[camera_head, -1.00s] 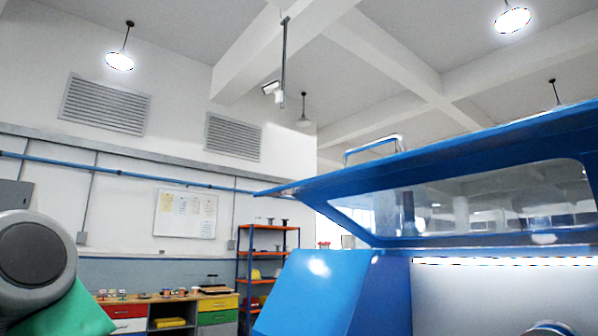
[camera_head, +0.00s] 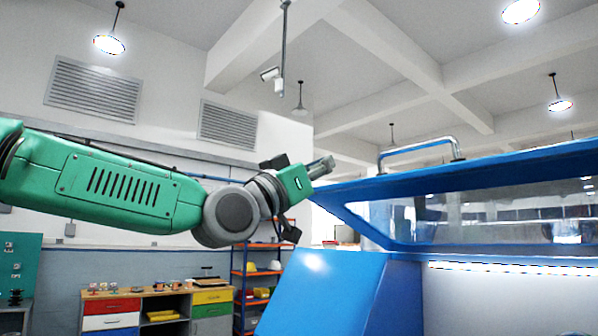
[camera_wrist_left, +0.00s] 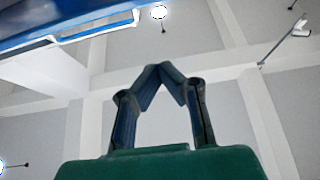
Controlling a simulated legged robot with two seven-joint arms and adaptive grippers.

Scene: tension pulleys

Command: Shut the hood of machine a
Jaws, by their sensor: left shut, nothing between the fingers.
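The blue hood (camera_head: 480,175) of the machine stands raised at the right of the head view, with a clear window (camera_head: 500,215) and a metal handle (camera_head: 420,147) on top. The blue machine body (camera_head: 330,290) is below it. My left gripper (camera_head: 322,167) is shut and empty, close to the left tip of the hood; I cannot tell whether they touch. In the left wrist view the fingers (camera_wrist_left: 160,75) meet at their tips, and the hood's blue edge (camera_wrist_left: 60,25) shows at the upper left, apart from the fingertips. My right gripper is not in view. No label naming the machine shows.
A workbench with coloured drawers (camera_head: 110,312) stands along the back wall. An orange and blue shelf (camera_head: 255,285) holds small items behind the machine. The space above the hood is open up to the ceiling beams and hanging lamps.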

